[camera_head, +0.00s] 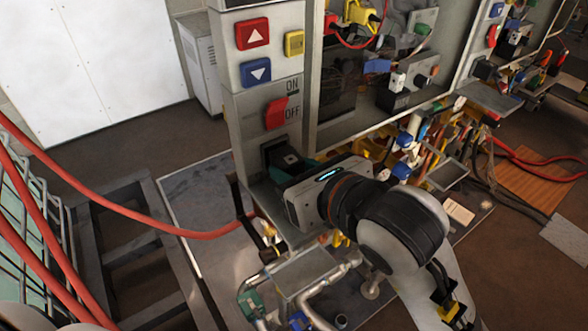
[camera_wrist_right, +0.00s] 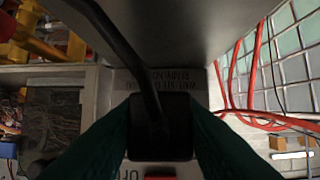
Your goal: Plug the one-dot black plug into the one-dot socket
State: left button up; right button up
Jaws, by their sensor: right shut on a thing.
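My right gripper (camera_head: 297,172) is at the lower front of the grey control panel (camera_head: 247,105), just below the red ON/OFF switch (camera_head: 276,113). It is shut on a black plug (camera_wrist_right: 160,128), which sits between the two dark green fingers in the right wrist view, with its black cable running up. In the head view a dark block (camera_head: 281,155) shows at the fingertips, against the panel. I cannot tell plug from socket there, nor whether the plug is seated. No one-dot mark is readable. My left gripper is not in view.
The panel also carries red up (camera_head: 253,34), blue down (camera_head: 256,72) and yellow (camera_head: 294,43) buttons. Red hoses (camera_head: 150,222) cross the left side. Metal pipes (camera_head: 325,292) stand below my right gripper. Cluttered cables and fittings (camera_head: 410,150) fill the right. Open floor (camera_head: 110,130) lies left of the panel.

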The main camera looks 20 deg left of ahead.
jog(key=shift+w+a, duration=0.3)
jog(key=shift+a, duration=0.15)
dwell(0.4)
jog(key=o, duration=1)
jog(key=shift+d, duration=0.1)
jog(key=b+v, duration=0.3)
jog(key=v, duration=0.5)
jog(key=shift+f+b, duration=0.1)
jog(key=shift+b, duration=0.25)
jog(key=b+v, duration=0.4)
jog(key=b, duration=0.3)
